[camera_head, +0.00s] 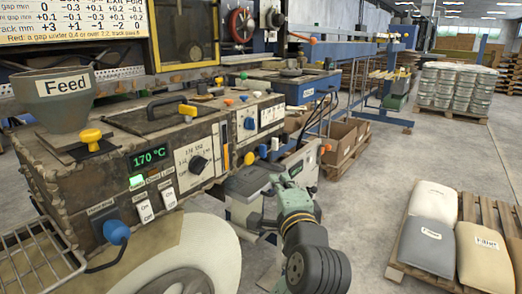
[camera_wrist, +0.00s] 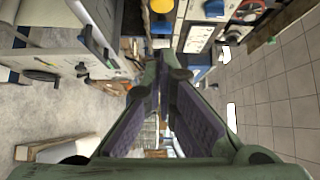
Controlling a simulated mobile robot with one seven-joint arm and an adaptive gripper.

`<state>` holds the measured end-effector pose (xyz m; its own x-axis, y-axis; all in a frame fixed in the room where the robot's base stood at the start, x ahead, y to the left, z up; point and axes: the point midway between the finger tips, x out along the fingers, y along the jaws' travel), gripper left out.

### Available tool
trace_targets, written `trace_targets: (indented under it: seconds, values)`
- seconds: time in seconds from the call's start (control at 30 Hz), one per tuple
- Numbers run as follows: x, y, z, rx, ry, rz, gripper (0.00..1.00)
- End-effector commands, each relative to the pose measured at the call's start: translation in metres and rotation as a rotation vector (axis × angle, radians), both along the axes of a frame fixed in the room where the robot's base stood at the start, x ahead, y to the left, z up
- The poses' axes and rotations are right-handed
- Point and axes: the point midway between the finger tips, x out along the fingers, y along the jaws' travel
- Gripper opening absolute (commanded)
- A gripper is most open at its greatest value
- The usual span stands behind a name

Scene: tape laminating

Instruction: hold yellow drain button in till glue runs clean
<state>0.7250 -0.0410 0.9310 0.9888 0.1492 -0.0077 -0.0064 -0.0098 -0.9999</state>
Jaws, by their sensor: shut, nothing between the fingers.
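A round yellow button (camera_head: 250,158) sticks out from the right end of the worn laminating machine, low on its side. I take it for the drain button; no label on it can be read. A yellow disc (camera_wrist: 161,5) at the top edge of the wrist view looks like the same button, partly cut off. My gripper (camera_head: 268,150) is just right of the button in the head view and appears apart from it. Its fingers (camera_wrist: 163,68) come together in the wrist view with nothing held. No running glue can be made out.
Other yellow knobs sit by the Feed hopper (camera_head: 65,98) and on the machine top (camera_head: 187,109). A green display (camera_head: 149,158) reads 170 °C. A blue knob (camera_head: 117,232) is at the front. A pallet with sacks (camera_head: 428,245) stands right, with clear floor behind it.

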Motion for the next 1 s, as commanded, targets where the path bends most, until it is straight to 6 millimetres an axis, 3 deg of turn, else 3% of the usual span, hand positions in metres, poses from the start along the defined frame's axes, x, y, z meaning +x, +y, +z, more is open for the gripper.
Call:
trace_targets:
  seconds: [0.33,0.6,1.0]
  values:
    - [0.068,0.015,-0.001,0.000,0.003,0.005,0.00]
    - [0.085,0.040,-0.001,-0.001,0.001,0.002,0.00]
    - [0.087,0.043,-0.002,-0.001,0.001,0.001,0.00]
